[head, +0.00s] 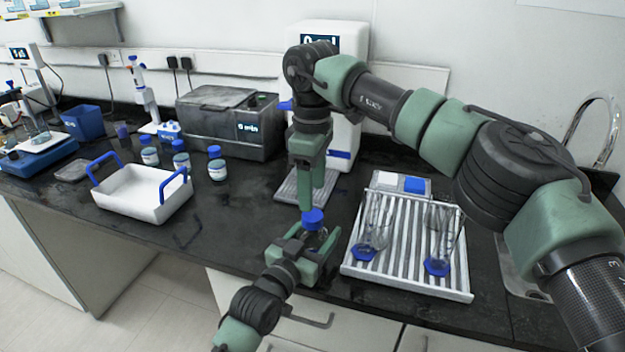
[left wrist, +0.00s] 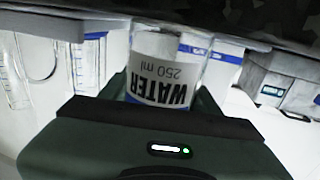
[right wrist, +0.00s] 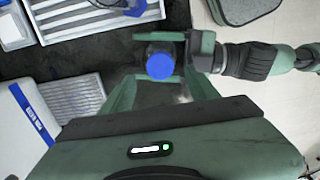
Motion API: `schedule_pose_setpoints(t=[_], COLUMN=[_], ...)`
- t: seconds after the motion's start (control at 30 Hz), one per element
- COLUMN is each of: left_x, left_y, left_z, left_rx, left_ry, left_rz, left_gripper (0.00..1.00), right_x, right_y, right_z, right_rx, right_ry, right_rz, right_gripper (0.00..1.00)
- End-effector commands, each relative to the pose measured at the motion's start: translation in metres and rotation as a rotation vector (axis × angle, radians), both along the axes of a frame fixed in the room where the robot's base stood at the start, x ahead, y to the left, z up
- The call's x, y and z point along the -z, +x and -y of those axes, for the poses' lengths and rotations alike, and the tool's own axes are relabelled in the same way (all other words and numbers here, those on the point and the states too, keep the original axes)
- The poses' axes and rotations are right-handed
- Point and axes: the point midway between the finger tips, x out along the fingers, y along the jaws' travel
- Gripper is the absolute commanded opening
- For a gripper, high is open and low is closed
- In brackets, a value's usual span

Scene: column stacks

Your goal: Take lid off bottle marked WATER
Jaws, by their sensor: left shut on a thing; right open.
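The WATER bottle (left wrist: 165,68) shows its label upside down in the left wrist view. My left gripper (head: 312,245) is shut on this bottle near the front edge of the bench, and it also shows in the right wrist view (right wrist: 165,50). The bottle's blue lid (head: 313,218) is on top and shows from above in the right wrist view (right wrist: 160,65). My right gripper (head: 308,200) points down over the lid. Its fingers (right wrist: 165,92) are open, one on each side below the lid in the right wrist view; contact cannot be told.
A white drying rack (head: 400,280) with glassware stands close on the right. Several blue-lidded bottles (head: 217,165) and a white tray with blue handles (head: 130,198) stand to the left. A white device (head: 345,100) and a grey bath (head: 225,125) are behind.

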Motion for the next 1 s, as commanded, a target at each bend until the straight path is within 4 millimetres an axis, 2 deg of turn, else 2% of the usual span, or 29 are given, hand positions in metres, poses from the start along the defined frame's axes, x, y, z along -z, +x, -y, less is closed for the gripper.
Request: schedule_pose_setpoints(t=[0.2,0.4,0.77,0.8,0.87,1.0], left_x=[-0.001,-0.001,-0.001,-0.001,-0.001,-0.001], left_y=[0.000,0.000,0.000,0.000,0.000,0.000], left_z=[0.000,0.000,0.000,0.000,0.000,0.000], left_rx=[0.000,0.000,0.000,0.000,0.000,0.000], left_ry=[-0.001,-0.001,-0.001,-0.001,-0.001,-0.001], left_rz=[0.003,0.003,0.003,0.003,0.003,0.003], left_gripper=[0.00,0.00,0.00,0.00,0.00,0.00], right_x=[0.036,0.059,0.066,0.066,0.066,0.065], right_y=[0.000,0.000,0.000,0.000,0.000,0.000], right_z=[0.001,0.001,0.000,0.000,0.000,0.000], right_rx=[-0.002,-0.001,-0.002,-0.002,-0.002,-0.002], right_ry=[0.001,0.000,0.001,0.001,0.001,0.001], right_rz=[-0.003,-0.001,0.000,0.000,0.000,0.000], right_gripper=[0.60,0.60,0.60,0.57,0.40,0.01])
